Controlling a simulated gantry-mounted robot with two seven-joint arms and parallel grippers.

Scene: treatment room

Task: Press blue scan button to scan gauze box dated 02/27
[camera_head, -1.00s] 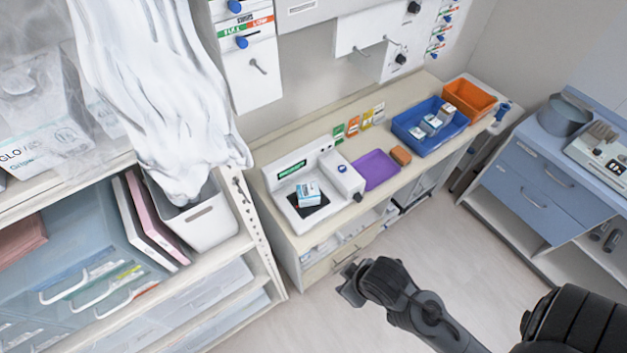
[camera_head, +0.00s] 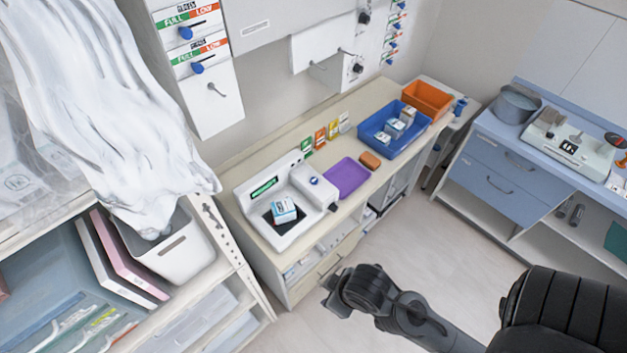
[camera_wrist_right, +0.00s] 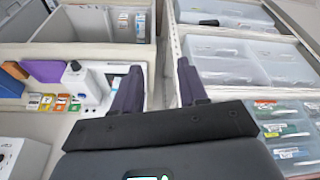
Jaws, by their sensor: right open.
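The white scanner (camera_head: 247,203) stands on the counter with a green lit display. Its round blue button (camera_head: 313,181) is on the raised block at its right. A small white and blue gauze box (camera_head: 284,211) sits on the scanner's black pad; its date is too small to read. My right gripper (camera_head: 333,296) is low in front of the counter, apart from the scanner and holding nothing. The left gripper is not in view.
A purple tray (camera_head: 346,178), a brown block (camera_head: 370,160), a blue bin (camera_head: 375,139) with several boxes and an orange bin (camera_head: 428,99) stand right of the scanner. A shelf with a white basket (camera_head: 190,255) and hanging plastic is at left. The floor in front is clear.

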